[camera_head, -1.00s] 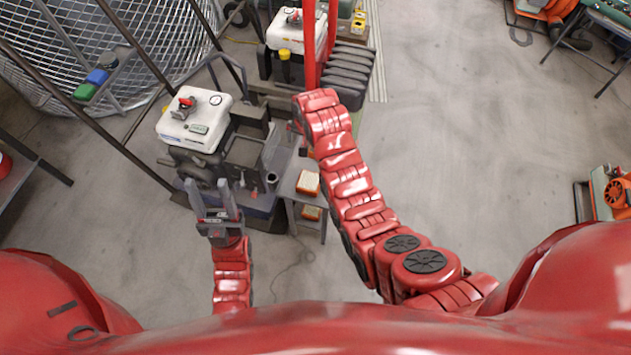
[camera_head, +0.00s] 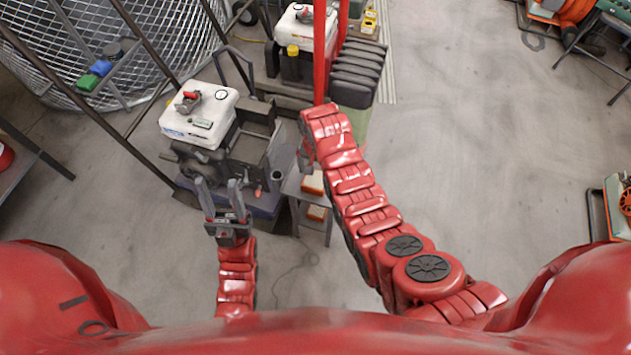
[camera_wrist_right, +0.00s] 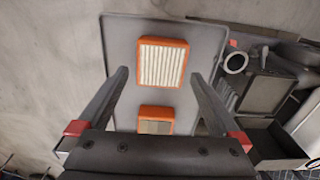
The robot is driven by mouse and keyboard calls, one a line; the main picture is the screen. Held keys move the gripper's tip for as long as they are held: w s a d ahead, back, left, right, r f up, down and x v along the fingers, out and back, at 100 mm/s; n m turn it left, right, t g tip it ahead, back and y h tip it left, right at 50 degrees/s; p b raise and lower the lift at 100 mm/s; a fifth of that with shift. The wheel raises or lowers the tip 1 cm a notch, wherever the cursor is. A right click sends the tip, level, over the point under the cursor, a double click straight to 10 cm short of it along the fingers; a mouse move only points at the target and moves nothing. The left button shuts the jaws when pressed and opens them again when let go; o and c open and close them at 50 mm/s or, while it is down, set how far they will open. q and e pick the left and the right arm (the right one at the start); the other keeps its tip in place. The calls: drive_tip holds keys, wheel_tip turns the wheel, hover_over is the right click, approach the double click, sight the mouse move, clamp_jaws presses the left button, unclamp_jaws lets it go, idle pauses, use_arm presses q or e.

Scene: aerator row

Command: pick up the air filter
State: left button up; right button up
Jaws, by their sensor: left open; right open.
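Two orange-framed air filters with pale pleats show near a small grey stand. One filter (camera_head: 313,183) lies on the stand's top (camera_head: 292,186); it also shows in the right wrist view (camera_wrist_right: 162,62). The other filter (camera_head: 317,213) sits lower, apparently on a lower level, and looks browner in the wrist view (camera_wrist_right: 156,120). My right gripper (camera_wrist_right: 158,78) is open and empty, its fingers on either side of the upper filter in that view, apart from it. In the head view it is mostly hidden by my arm. My left gripper (camera_head: 219,184) is open and empty beside the machine.
A white-topped machine (camera_head: 200,118) with a red cap stands left of the stand. A second similar machine (camera_head: 304,28) is behind it, with a dark ribbed part (camera_head: 357,75). A large wire cage (camera_head: 150,40) is at upper left.

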sight(315, 179)
drive_tip(key=shift+w+a+f, duration=0.1)
drive_tip(key=shift+f, duration=2.55)
drive_tip(key=c, duration=1)
drive_tip(key=shift+r, duration=0.1)
